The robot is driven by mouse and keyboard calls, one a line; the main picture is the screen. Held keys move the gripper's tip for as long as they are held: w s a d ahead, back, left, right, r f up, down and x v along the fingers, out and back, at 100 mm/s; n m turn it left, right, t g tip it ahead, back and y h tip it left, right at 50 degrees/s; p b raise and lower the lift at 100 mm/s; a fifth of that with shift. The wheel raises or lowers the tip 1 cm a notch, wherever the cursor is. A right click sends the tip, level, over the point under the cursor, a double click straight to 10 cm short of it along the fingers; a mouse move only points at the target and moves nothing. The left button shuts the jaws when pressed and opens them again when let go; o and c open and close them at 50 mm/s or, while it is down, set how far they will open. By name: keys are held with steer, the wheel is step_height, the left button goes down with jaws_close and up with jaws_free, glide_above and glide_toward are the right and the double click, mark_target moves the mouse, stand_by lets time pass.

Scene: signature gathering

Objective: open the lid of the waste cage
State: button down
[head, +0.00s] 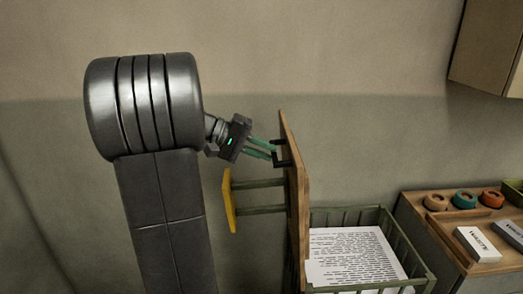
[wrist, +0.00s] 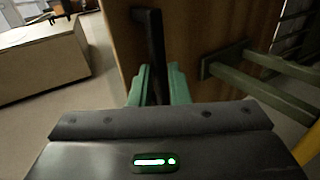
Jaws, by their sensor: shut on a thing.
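The waste cage (head: 418,266) is a green slatted box at the lower right of the head view, with white printed sheets (head: 352,255) inside. Its lid (head: 297,205) is a brown wooden board standing about upright at the cage's left side, so the cage top is open. My gripper (head: 272,149) is at the upper part of the lid, on its left side. In the wrist view its green fingers (wrist: 157,84) are shut on the lid's black handle (wrist: 153,38). The wood of the lid (wrist: 192,30) fills the upper middle there.
Two green bars (head: 258,184) stick out left from the lid to a yellow plate (head: 229,200), below my gripper. A wooden-topped counter (head: 450,250) with tape rolls and boxes stands right of the cage. A cabinet (head: 488,48) hangs at the upper right.

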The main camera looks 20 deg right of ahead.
steer(key=shift+s+f, duration=0.2)
steer(key=shift+f, duration=0.8)
steer(key=c, duration=1.8)
jaws_free()
steer(key=o, duration=0.4)
steer(key=shift+w+d+f+y, duration=0.1)
steer(key=shift+d+y, duration=0.1)
steer(key=shift+y, duration=0.1)
steer(key=shift+c, duration=0.2)
steer(key=b+v, duration=0.1)
steer(key=v, duration=1.3)
steer(key=shift+r, duration=0.25)
steer(key=shift+d, duration=0.15)
